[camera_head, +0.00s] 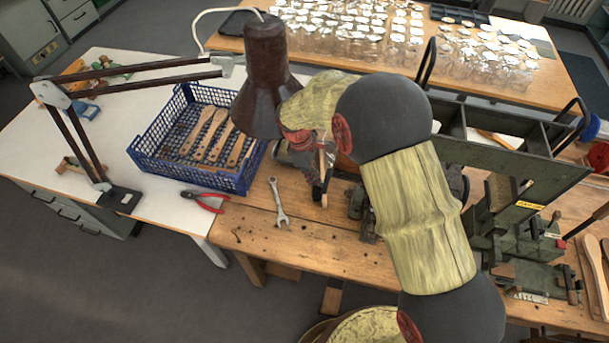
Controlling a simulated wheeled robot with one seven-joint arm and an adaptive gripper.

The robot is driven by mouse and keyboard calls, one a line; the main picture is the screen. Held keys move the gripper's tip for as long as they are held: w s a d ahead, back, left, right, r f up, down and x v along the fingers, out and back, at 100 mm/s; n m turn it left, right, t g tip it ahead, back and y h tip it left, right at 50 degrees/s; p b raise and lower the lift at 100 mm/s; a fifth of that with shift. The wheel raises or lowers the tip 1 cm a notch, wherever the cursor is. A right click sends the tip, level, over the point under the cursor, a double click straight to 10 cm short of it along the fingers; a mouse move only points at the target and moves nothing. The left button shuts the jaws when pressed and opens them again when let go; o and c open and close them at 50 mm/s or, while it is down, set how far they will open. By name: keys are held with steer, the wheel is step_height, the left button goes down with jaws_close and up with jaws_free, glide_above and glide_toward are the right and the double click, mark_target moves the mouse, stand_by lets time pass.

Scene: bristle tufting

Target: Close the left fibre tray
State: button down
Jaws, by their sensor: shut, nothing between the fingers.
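A green metal trough with dividers (507,122) stands on the wooden bench at the right, joined to a green machine. I cannot tell which part of it is the left fibre tray, or whether that tray is open; my arm hides the trough's left end and much of the machine's left side. My gripper (322,190) points down over the bench, left of the machine and partly behind the brown lamp shade and my wrist. Its narrow fingers look shut with nothing between them. Dark metal parts of the machine (358,200) show just right of it.
A blue crate (215,180) with wooden brush handles stands left. A spanner (278,203) and red pliers (207,201) lie near it. The brown lamp (266,80) hangs close to my wrist. Several glass jars (380,40) fill the back table. The bench front (300,245) is mostly clear.

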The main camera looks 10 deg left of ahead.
steer(key=s+d, duration=0.1)
steer(key=d, duration=1)
steer(key=shift+s+p, duration=0.35)
steer(key=shift+p, duration=0.05)
steer(key=shift+d, duration=0.15)
steer(key=p+v, duration=0.6)
steer(key=v, duration=0.4)
steer(key=shift+p, duration=0.3)
